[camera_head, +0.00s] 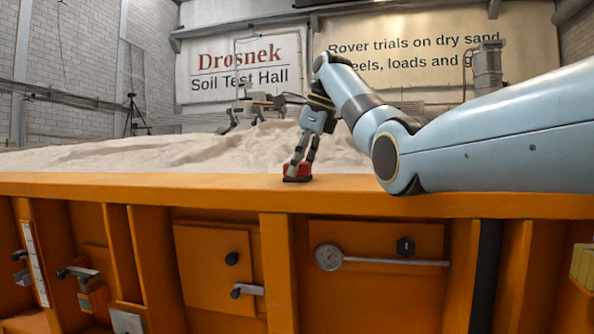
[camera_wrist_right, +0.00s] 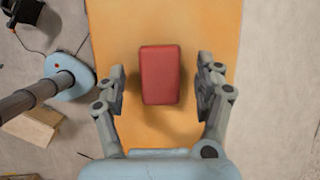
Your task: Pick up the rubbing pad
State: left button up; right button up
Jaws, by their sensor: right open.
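The rubbing pad (camera_wrist_right: 162,75) is a small red block lying on the flat orange rim (camera_wrist_right: 215,25) of the sandbed. In the head view the pad (camera_head: 299,170) sits near the middle of the rim, with a dark lower layer. My right gripper (camera_wrist_right: 162,85) is open, with one finger on each side of the pad and a gap showing at both sides. In the head view the right gripper (camera_head: 300,158) points down at the pad and hides part of it. My left gripper is in neither view.
Pale sand (camera_head: 200,148) fills the bed behind the rim. A legged rover (camera_head: 252,105) stands on the sand farther back. The rim to the left of the pad is clear.

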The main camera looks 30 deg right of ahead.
jog(key=shift+w+f, duration=0.1)
jog(key=shift+f, duration=0.2)
jog(key=c, duration=1.2)
